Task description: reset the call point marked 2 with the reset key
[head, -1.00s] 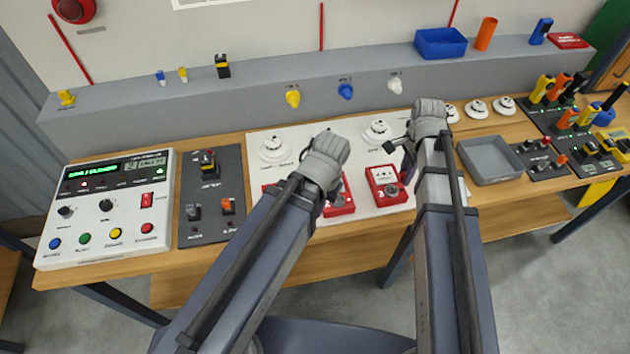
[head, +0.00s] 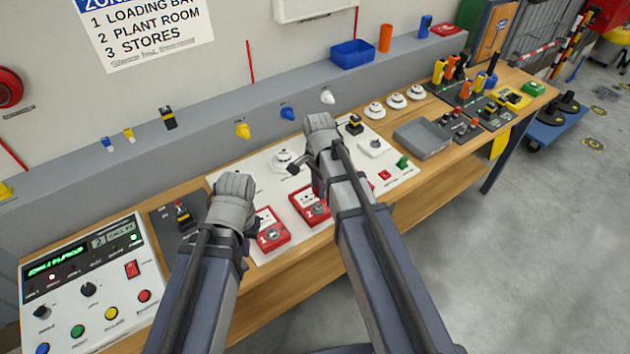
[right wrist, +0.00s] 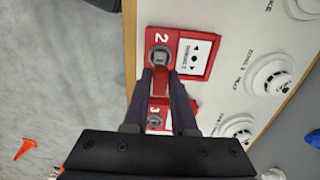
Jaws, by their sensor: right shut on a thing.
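The call point marked 2 (right wrist: 191,55) is a red box with a white face on the white panel (right wrist: 232,83). It also shows in the head view (head: 312,207), left of my right arm. In the right wrist view my right gripper (right wrist: 160,78) is shut on the red reset key (right wrist: 160,84). The key's end is over the round lock beside the 2; I cannot tell how far it is in. My left gripper (head: 234,188) is left of the call point marked 1 (head: 270,232); its fingers are hidden behind its wrist. The call point marked 3 (right wrist: 155,121) is partly hidden by my gripper.
White detectors (head: 284,160) stand on the panel behind the call points. A control panel (head: 85,285) is at the left. A grey tray (head: 423,138) and switch boards (head: 470,115) are to the right. A grey ledge (head: 200,155) runs along the back.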

